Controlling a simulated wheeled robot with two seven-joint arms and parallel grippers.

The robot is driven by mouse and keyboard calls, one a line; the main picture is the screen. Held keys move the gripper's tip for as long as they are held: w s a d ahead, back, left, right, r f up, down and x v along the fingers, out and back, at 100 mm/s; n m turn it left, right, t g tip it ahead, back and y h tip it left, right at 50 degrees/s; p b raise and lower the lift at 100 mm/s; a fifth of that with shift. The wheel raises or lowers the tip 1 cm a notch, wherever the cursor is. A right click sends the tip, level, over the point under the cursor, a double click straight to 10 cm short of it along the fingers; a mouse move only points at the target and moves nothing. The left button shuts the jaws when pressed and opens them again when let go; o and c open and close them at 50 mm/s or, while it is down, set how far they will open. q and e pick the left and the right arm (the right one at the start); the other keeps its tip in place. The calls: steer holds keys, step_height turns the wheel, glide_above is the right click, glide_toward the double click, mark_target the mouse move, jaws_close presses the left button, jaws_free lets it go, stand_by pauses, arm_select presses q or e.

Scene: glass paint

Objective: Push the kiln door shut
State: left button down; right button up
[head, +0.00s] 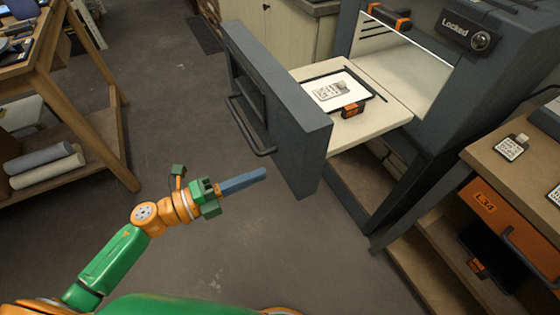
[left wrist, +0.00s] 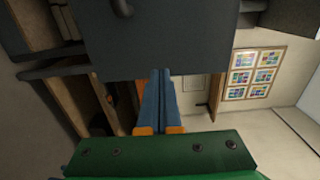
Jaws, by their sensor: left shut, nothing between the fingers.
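The kiln (head: 405,130) is a dark grey cabinet at the upper right of the head view. In the head view the fingertips look a little short of the door. In the left wrist view the blue fingers (left wrist: 160,100) lie together, and the dark door (left wrist: 160,40) fills the top. I cannot tell whether they touch. My right gripper is not in view.
A tray with a white sheet (head: 338,92) lies on the kiln's pale floor. A sign reading "Locked" (head: 455,25) is on the kiln's top right. A wooden bench with an orange drawer (head: 490,210) stands at right, a wooden shelf (head: 95,120) at left. The floor between is clear.

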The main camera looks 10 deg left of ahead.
mark_target(293, 161)
arm_select(q)
steer(key=p+x, duration=0.1)
steer(key=x, duration=0.4)
steer(key=shift+w+d+r, duration=0.1)
steer(key=shift+w+d, duration=0.05)
steer(key=shift+d, duration=0.1)
steer(key=shift+w+d, duration=0.1)
steer(key=shift+d, duration=0.15)
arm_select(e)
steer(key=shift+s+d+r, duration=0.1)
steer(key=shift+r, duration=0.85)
arm_select(q)
steer(key=shift+w+d, duration=0.1)
